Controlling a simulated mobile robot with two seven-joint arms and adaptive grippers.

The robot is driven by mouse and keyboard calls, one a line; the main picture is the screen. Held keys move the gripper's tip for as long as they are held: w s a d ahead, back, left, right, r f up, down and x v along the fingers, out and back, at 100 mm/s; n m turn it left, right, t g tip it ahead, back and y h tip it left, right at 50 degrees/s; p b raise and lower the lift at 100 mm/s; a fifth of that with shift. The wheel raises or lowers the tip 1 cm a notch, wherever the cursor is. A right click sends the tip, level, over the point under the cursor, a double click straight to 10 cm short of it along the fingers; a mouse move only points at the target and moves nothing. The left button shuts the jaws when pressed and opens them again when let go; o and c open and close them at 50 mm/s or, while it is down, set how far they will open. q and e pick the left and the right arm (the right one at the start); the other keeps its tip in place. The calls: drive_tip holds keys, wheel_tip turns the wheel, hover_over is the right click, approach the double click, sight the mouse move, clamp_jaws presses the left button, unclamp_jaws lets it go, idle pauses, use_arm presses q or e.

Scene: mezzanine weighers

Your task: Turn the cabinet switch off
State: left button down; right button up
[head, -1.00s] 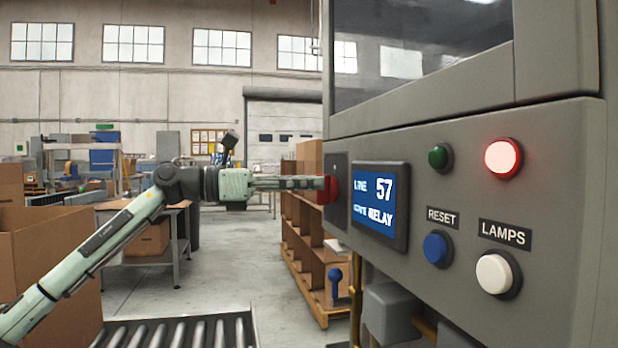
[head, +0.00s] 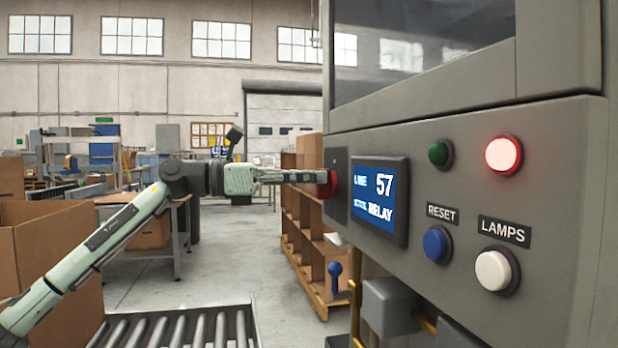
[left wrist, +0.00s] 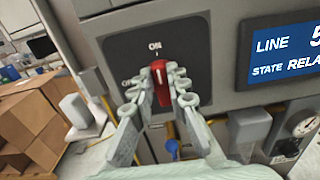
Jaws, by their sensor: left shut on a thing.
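The cabinet switch is a red rotary handle (left wrist: 159,76) on a dark plate (left wrist: 157,52) at the cabinet's left end. In the left wrist view it stands nearly upright, its top toward the ON mark; a second mark at its left is partly hidden by a finger. My left gripper (left wrist: 162,86) is shut on the handle, one finger on each side. In the head view the red switch (head: 332,184) is seen edge-on, with my left gripper (head: 322,177) reaching it from the left. My right gripper is not in view.
Right of the switch, the grey cabinet carries a lit display (head: 380,202), a green button (head: 439,153), a glowing red lamp (head: 503,154), a blue RESET button (head: 437,245) and a white LAMPS button (head: 494,270). A roller conveyor (head: 180,328) and cardboard box (head: 50,265) lie below my left arm.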

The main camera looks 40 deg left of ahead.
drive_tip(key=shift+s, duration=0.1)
use_arm(q)
drive_tip(key=shift+w+a+f+n+p, duration=0.2)
drive_tip(key=shift+n+p, duration=0.45)
drive_tip(key=shift+n, duration=2.35)
drive_tip(key=shift+w+a+f+n+p, duration=0.2)
drive_tip(key=shift+n+p, duration=0.4)
drive_tip(key=shift+n, duration=2.4)
drive_tip(key=shift+w+a+f+n+p, duration=0.25)
drive_tip(key=shift+n+p, duration=0.4)
drive_tip(key=shift+n, duration=2.35)
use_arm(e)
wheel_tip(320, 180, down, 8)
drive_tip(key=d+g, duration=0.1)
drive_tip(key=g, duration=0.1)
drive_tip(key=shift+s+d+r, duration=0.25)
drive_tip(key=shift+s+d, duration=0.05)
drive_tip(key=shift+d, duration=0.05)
use_arm(q)
drive_tip(key=shift+s+d, duration=0.1)
drive_tip(key=shift+s, duration=0.1)
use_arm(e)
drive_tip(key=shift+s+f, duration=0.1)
use_arm(q)
drive_tip(key=c, duration=1.5)
unclamp_jaws()
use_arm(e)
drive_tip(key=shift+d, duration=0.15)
